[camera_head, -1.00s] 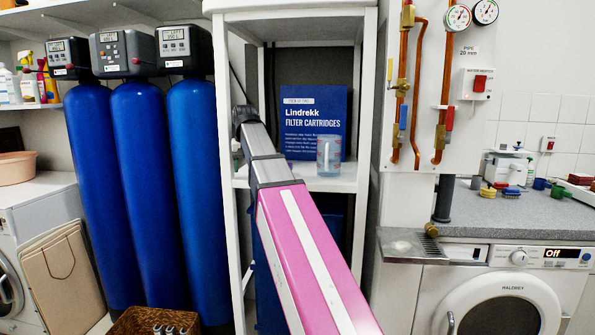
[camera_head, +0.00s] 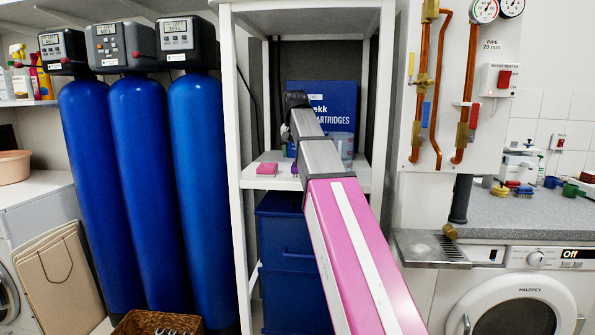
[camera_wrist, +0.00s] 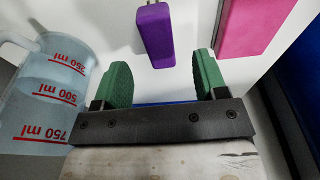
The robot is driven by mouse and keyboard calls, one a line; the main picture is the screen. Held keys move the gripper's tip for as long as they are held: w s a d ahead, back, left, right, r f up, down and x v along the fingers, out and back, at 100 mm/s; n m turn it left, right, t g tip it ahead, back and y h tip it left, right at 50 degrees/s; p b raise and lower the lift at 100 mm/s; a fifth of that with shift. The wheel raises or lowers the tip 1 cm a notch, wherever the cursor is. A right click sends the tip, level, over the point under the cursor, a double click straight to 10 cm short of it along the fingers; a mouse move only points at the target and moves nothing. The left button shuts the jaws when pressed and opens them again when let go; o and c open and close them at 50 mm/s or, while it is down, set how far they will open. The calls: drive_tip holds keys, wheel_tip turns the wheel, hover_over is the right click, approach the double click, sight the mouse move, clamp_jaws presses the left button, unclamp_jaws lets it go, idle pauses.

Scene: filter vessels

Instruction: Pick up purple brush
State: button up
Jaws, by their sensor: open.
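The purple brush (camera_wrist: 155,30) lies on the white shelf (camera_wrist: 105,22) and shows in the wrist view at the top centre, as a narrow purple block. In the head view only a sliver of it (camera_head: 294,169) shows beside my arm. My gripper (camera_wrist: 161,68) is open, with a green pad on each finger and nothing between them. The brush is just beyond the fingertips, roughly in line with the gap. My arm reaches into the shelf unit and hides the gripper in the head view.
A pink block (camera_wrist: 252,25) lies right of the brush in the wrist view. A clear measuring jug (camera_wrist: 45,85) with red markings stands close on the left. A blue filter cartridge box (camera_head: 335,105) stands at the back of the shelf. The shelf unit's white posts (camera_head: 234,150) flank my arm.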

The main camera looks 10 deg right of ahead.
drive_tip(key=shift+w+d+f, duration=0.1)
drive_tip(key=shift+w+f, duration=0.15)
drive_tip(key=shift+f, duration=1.05)
drive_tip(key=shift+w+d+f, duration=0.1)
drive_tip(key=shift+w+f, duration=0.1)
drive_tip(key=shift+f, duration=1.05)
drive_tip(key=c, duration=1)
